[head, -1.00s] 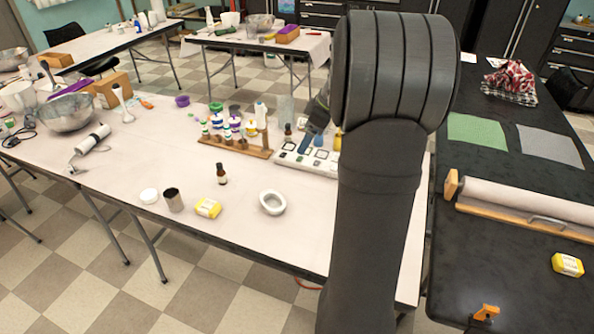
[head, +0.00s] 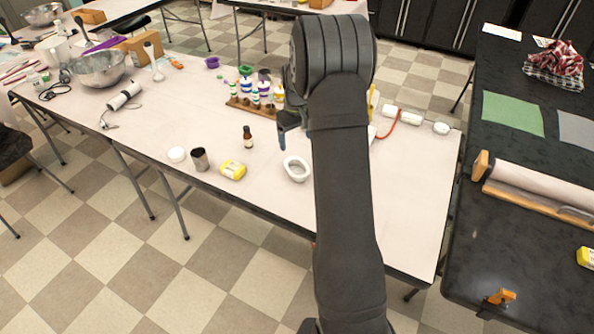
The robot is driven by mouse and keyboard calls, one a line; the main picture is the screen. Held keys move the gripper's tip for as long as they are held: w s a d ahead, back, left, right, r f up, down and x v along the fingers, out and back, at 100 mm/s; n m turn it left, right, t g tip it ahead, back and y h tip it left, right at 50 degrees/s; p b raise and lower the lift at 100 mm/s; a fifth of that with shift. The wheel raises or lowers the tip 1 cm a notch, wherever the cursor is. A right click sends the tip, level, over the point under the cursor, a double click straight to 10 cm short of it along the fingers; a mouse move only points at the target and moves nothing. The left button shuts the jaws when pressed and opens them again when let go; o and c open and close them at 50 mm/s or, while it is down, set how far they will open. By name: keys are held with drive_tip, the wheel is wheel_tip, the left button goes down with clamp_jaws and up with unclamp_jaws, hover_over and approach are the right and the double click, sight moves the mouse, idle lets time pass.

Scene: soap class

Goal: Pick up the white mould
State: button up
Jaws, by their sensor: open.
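The white mould (head: 297,168) is a small oval piece with a raised rim and a hollow middle. It lies on the white table (head: 225,208) near its front edge, just left of my arm in the picture. My gripper (head: 284,136) is partly hidden behind my arm. Its visible finger points down, apart from the mould and slightly up and left of it in the picture. The gripper is open, and I see nothing held in it.
A yellow-wrapped soap (head: 233,170), a metal cup (head: 200,159), a white round lid (head: 177,154) and a brown bottle (head: 248,137) stand left of the mould. A wooden rack (head: 250,107) of small bottles is behind.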

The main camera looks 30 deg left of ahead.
sight(297, 173)
wheel_tip(297, 173, down, 14)
drive_tip(key=shift+w+r, duration=0.15)
drive_tip(key=shift+r, duration=0.05)
drive_tip(key=c, duration=0.8)
